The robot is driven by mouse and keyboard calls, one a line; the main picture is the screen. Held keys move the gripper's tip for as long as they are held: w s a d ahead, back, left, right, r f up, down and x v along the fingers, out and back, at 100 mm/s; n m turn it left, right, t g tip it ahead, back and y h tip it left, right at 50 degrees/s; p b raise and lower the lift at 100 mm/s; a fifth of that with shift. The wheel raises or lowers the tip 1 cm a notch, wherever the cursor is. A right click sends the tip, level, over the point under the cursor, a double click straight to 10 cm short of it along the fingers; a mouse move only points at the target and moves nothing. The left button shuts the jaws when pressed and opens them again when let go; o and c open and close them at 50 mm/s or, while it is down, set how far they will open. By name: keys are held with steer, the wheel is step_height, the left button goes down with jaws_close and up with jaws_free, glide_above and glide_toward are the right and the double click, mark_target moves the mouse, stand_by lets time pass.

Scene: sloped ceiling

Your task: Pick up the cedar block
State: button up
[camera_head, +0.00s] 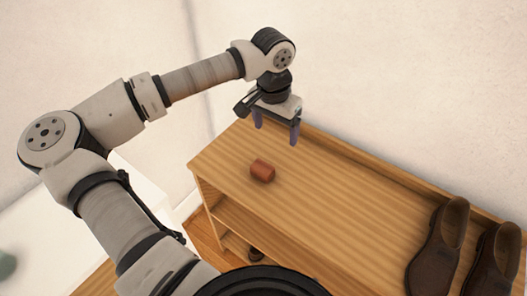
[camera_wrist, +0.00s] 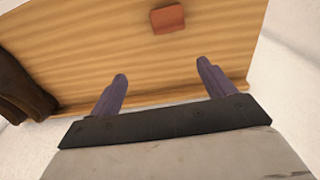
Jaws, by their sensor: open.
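The cedar block (camera_head: 262,171) is a small reddish-brown piece lying on the wooden shelf top (camera_head: 325,210), towards its left end. In the wrist view the block (camera_wrist: 167,18) shows at the top edge, beyond my fingertips. My gripper (camera_head: 276,133) hangs above the back part of the shelf, with purple fingers pointing down. In the wrist view my gripper (camera_wrist: 160,70) has its two fingers wide apart with nothing between them. It is apart from the block.
Brown shoes (camera_head: 439,245) stand at the right end of the shelf top. They also show at the left of the wrist view (camera_wrist: 22,90). A raised lip (camera_head: 345,152) runs along the back edge by the wall. The top around the block is clear.

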steer(key=a+f, duration=0.2)
steer(key=a, duration=0.1)
steer(key=p, duration=0.2)
glide_above(263, 167)
steer(key=shift+g+y, duration=0.3)
steer(key=shift+y, duration=0.1)
steer(key=f, duration=0.7)
steer(key=shift+d, duration=0.2)
steer(key=shift+a+f+p, duration=0.15)
steer(key=shift+f+p, duration=0.45)
steer(key=shift+f, duration=0.95)
steer(key=shift+a+f+p, duration=0.1)
steer(key=shift+f+p, duration=0.5)
steer(key=shift+f, duration=0.9)
steer(key=c, duration=1.1)
steer(key=shift+o, duration=0.2)
steer(key=shift+r, duration=0.1)
